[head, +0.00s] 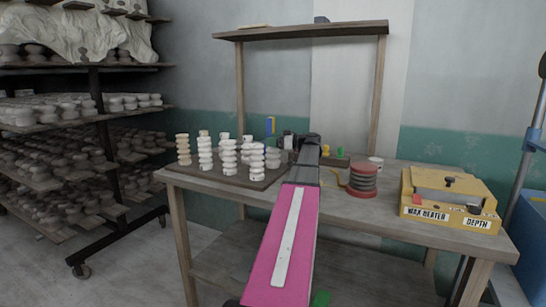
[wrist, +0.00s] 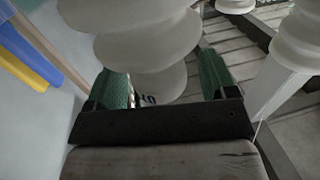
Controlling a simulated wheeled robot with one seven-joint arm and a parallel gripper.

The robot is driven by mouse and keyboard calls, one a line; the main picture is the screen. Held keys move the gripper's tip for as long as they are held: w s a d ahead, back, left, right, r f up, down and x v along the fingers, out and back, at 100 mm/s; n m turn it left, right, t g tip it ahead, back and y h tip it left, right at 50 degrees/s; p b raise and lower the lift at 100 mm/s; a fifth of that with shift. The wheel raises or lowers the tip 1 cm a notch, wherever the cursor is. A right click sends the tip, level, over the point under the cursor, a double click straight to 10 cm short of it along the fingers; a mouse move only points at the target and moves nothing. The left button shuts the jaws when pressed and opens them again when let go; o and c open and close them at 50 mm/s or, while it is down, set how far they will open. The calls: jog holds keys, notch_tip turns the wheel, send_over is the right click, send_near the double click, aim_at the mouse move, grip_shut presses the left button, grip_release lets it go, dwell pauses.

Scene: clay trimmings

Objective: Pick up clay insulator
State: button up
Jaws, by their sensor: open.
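Several pale clay insulators, stacks of rounded discs, stand upright on a dark board (head: 240,182) at the left of the table. The rightmost front clay insulator (head: 257,163) is closest to my gripper (head: 284,145), which reaches in from the right, largely hidden behind my arm. In the wrist view my gripper (wrist: 163,64) is open, with green finger pads. A pale clay insulator (wrist: 150,45) fills the space between and above the fingers; I cannot tell whether it touches either pad. Another insulator (wrist: 298,40) stands at the right edge.
A red-based coil stack (head: 362,182) and a yellow wax heater (head: 450,200) stand on the table (head: 345,208) to the right. A wooden shelf frame (head: 300,31) rises behind. A rack with many clay pieces (head: 70,125) stands at left. Neighbouring insulators crowd the board.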

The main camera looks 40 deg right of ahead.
jog(key=c, duration=1.4)
grip_shut()
jog(key=shift+r, duration=0.15)
